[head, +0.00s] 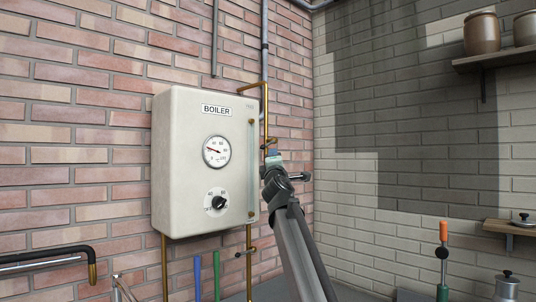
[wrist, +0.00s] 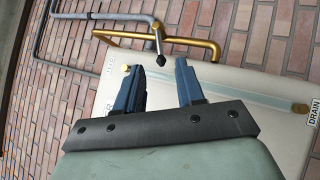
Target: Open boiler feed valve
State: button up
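The cream boiler (head: 185,130) hangs on the brick wall in the head view; it also shows in the wrist view (wrist: 230,75). A brass pipe (head: 265,97) runs from its top right and down beside it. In the wrist view a small valve (wrist: 155,25) sits on this brass pipe (wrist: 195,44), with a dark-tipped lever. My gripper (wrist: 160,72) is open and empty, with the lever tip ahead of the gap and apart from both fingers. In the head view my gripper (head: 273,154) is beside the boiler's right edge, just below a brass fitting.
The boiler front has a round gauge (head: 216,151) and a black dial knob (head: 217,202). A DRAIN label (wrist: 314,112) shows in the wrist view. Another valve (head: 247,252) sits on the pipe below the boiler.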

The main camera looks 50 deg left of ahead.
jog(key=w+d+r+m+t+h, duration=0.1)
jog(key=w+d+m+h, duration=0.15)
jog(key=w+d, duration=0.45)
jog(key=m+g+y, duration=0.6)
jog(key=m+g, duration=0.5)
jog(key=m, duration=1.5)
send_near(267, 144)
jog(key=x, duration=1)
jog(key=shift+w+a, duration=0.3)
jog(key=shift+w, duration=0.05)
